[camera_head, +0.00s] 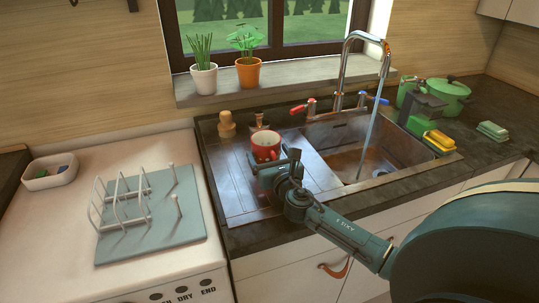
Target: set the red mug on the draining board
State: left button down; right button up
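The red mug (264,142) is upright at the draining board (233,187), the flat metal area left of the sink basin. Its light interior faces up. Whether its base touches the board is hidden by my gripper. My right gripper (276,164) is at the mug's near side, overlapping its lower part in the picture. The fingers are small and dark, and I cannot tell whether they grip the mug. My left gripper is not in view.
Water runs from the tap (347,62) into the basin (352,150). A wooden-topped brush (227,124) stands behind the board. A wire rack on a blue-grey mat (165,236) is on the white appliance at left. A green pot (447,98) and sponges are at right.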

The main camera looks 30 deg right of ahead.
jog(key=shift+o, duration=1.1)
jog(key=shift+r, duration=0.2)
jog(key=v, duration=1.2)
jog(key=shift+f, duration=0.1)
